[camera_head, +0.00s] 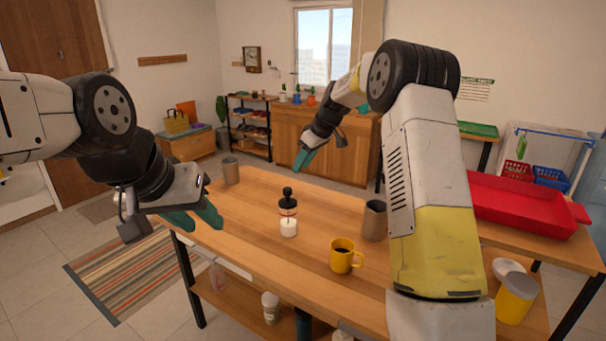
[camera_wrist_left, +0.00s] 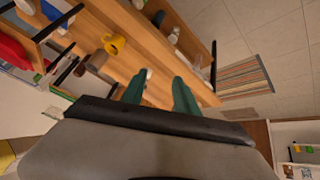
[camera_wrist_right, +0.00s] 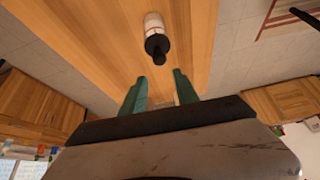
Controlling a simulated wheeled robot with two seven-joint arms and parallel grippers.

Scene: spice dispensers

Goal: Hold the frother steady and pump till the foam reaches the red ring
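The frother (camera_head: 288,212) stands upright on the wooden table, a clear jar with white liquid low inside, a reddish band higher up and a black knob on top. It also shows in the right wrist view (camera_wrist_right: 154,27), beyond the fingertips. My left gripper (camera_head: 196,222) is open and empty, left of the frother and apart from it. In the left wrist view a small whitish part, apparently the frother (camera_wrist_left: 149,73), shows between the fingers. My right gripper (camera_head: 304,160) is behind and above the frother; its fingers (camera_wrist_right: 157,76) are open and empty in the right wrist view.
A yellow mug (camera_head: 343,258) and a metal cup (camera_head: 374,222) stand right of the frother. Another grey cup (camera_head: 231,171) stands at the table's far left corner. A red tray (camera_head: 520,205) lies on the right side table. The tabletop around the frother is clear.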

